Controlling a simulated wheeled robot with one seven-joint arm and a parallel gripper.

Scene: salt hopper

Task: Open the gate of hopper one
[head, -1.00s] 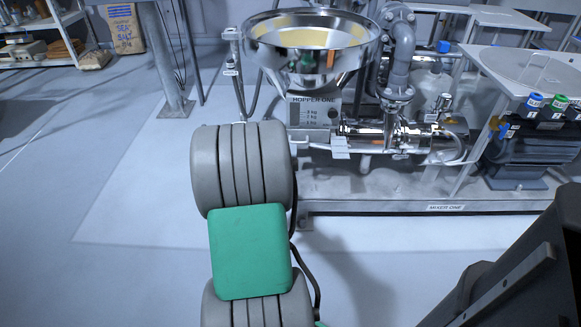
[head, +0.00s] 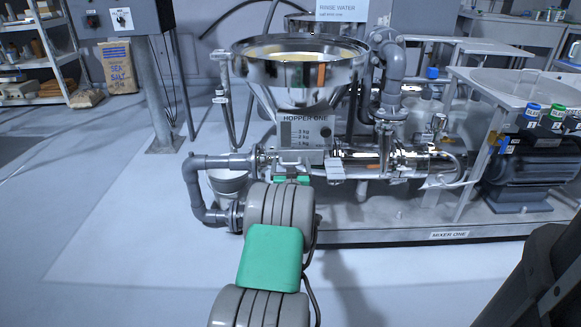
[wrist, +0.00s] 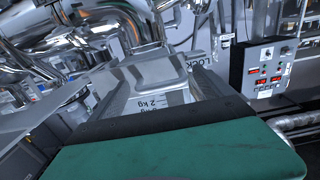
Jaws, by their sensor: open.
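Hopper one is a shiny steel funnel (head: 300,75) above a grey panel (head: 303,135) marked HOPPER ONE with a kg scale. My gripper (head: 291,179) is open, just in front of the lower part of this panel. In the head view its green parts show beside a small pale metal piece (head: 291,166) below the panel. My arm hides part of the area below.
A steel pipe and pump assembly (head: 385,163) runs right from the hopper, over a base marked MIXER ONE (head: 449,235). Grey piping (head: 205,190) juts out on the left. A grey bucket (head: 228,180) stands behind it. The floor at left is open.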

